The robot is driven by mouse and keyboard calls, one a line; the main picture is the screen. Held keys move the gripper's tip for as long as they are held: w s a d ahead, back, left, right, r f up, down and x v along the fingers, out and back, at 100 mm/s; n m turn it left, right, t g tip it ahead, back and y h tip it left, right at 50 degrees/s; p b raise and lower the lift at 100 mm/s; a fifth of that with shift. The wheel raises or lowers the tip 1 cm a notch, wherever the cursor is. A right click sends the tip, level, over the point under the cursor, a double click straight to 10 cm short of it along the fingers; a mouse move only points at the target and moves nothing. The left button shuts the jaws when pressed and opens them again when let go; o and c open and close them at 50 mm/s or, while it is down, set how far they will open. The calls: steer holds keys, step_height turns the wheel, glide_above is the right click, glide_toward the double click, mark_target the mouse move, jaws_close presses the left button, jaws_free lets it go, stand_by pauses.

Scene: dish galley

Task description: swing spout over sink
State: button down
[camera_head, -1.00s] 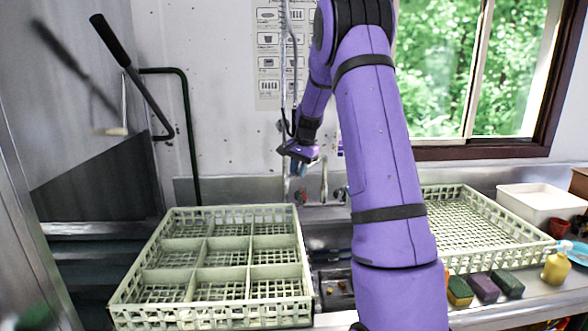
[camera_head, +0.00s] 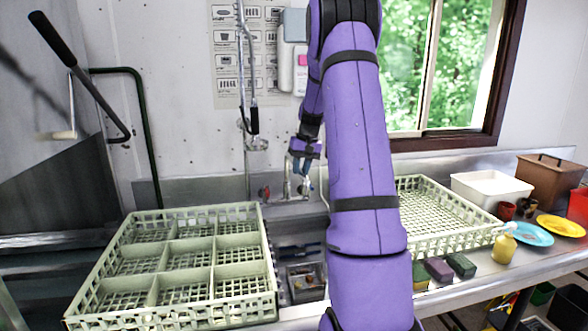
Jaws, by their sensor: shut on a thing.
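The chrome faucet (camera_head: 287,182) stands at the back wall behind the sink, with a red handle (camera_head: 265,192) on its left and a blue one on its right. My gripper (camera_head: 305,170) points down just right of the faucet's upright, near the blue handle, and is shut on the spout. The grip itself is small and partly hidden by the fingers. The sink (camera_head: 290,240) shows as a dark gap between the two racks, partly hidden by my arm.
A pale divided rack (camera_head: 170,312) stands left of the sink. Another rack (camera_head: 440,247) stands to the right behind my arm. Sponges (camera_head: 438,269), a yellow bottle (camera_head: 504,247), a white tub (camera_head: 490,188) and plates lie farther right. A spray hose (camera_head: 253,120) hangs at the wall.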

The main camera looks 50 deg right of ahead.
steer(key=shift+s+d, duration=0.1)
steer(key=shift+d, duration=0.05)
steer(key=c, duration=1)
jaws_free()
steer(key=shift+d, duration=0.1)
steer(key=shift+o, duration=0.2)
steer(key=shift+r, duration=0.15)
step_height(320, 180, up, 10)
steer(key=s+d, duration=0.1)
steer(key=shift+s+d+r, duration=0.15)
steer(key=shift+d+r, duration=0.05)
steer(key=shift+d, duration=0.1)
